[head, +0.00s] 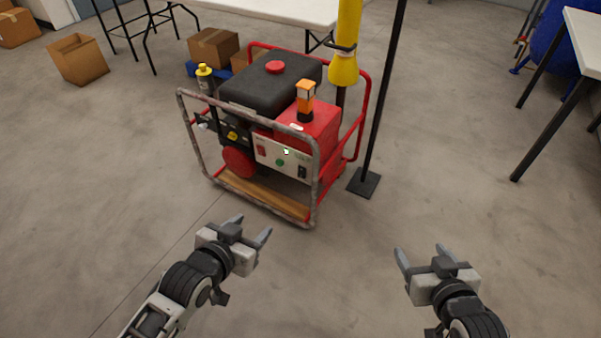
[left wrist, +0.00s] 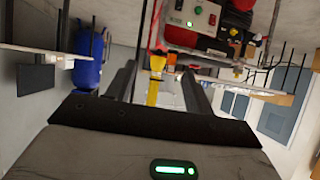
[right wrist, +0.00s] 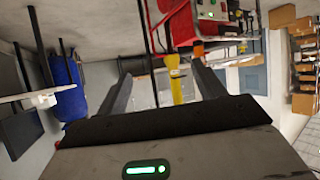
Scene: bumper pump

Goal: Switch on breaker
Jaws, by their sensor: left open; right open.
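A red generator (head: 300,140) with a tubular frame and black tank stands on the floor ahead. Its pale front panel (head: 284,158) carries a red switch (head: 261,147), a green round button (head: 280,162) and a black switch or socket (head: 302,172); which is the breaker I cannot tell. The panel also shows in the left wrist view (left wrist: 190,22) and, partly, in the right wrist view (right wrist: 210,12). My left gripper (head: 254,229) is open and empty, in front of the generator. My right gripper (head: 421,254) is open and empty, to its right and nearer me.
Tables (head: 585,40) are at the right and back. Cardboard boxes (head: 78,58) lie at the left. The floor in front is clear.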

